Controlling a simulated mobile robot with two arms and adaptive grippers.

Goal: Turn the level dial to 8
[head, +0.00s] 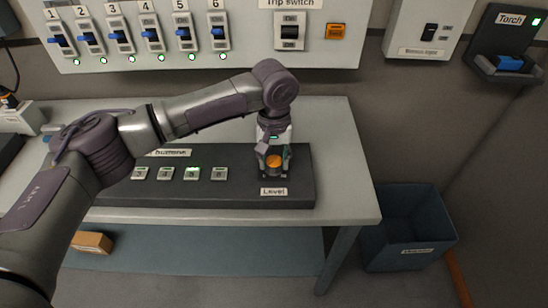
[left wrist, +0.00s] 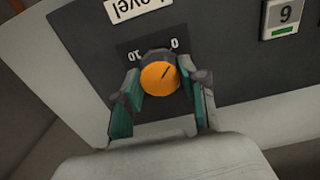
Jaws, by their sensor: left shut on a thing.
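The level dial (head: 274,161) is an orange-topped knob on the dark panel, just above the "Level" label (head: 273,191). In the left wrist view the dial (left wrist: 160,79) has a dark pointer line on its orange face, and the scale marks 0 and 10 show upside down on the panel beyond it. My left gripper (head: 273,160) comes down over the dial. In the left wrist view its teal-padded fingers (left wrist: 160,95) sit on both sides of the knob and are shut on it. Most of the scale is hidden by the fingers. My right gripper is not in view.
The dark panel (head: 235,195) with several square buttons lies on a pale table (head: 345,190). A wall board above holds several blue-handled switches and a trip switch (head: 290,31). A blue bin (head: 410,225) stands right of the table. A torch holder (head: 508,62) hangs at the right.

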